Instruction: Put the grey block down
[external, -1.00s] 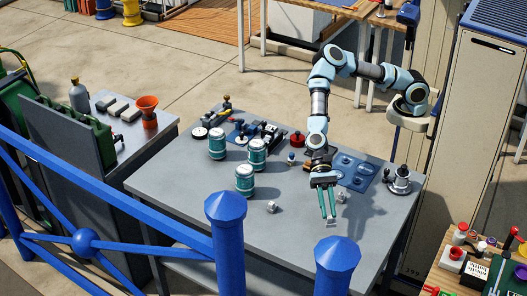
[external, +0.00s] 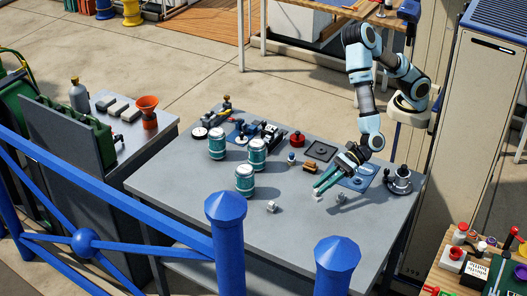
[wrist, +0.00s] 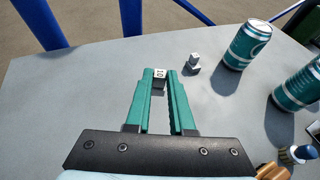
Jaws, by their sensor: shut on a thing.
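The grey block (external: 318,197) is pale and small, held at the tips of my gripper (external: 317,190). In the wrist view the block (wrist: 160,73) shows a dark "10" on one face, between the two green fingertips (wrist: 161,76). The gripper is shut on it. It is over the grey table (external: 215,203); whether the block touches the table I cannot tell. The fingers cover its sides.
Another small pale block (external: 271,206) lies left of my gripper, and a grey piece (external: 341,197) lies to its right. Teal cans (external: 245,180) stand further left. A blue plate (external: 357,177) lies behind. The table's front is mostly clear.

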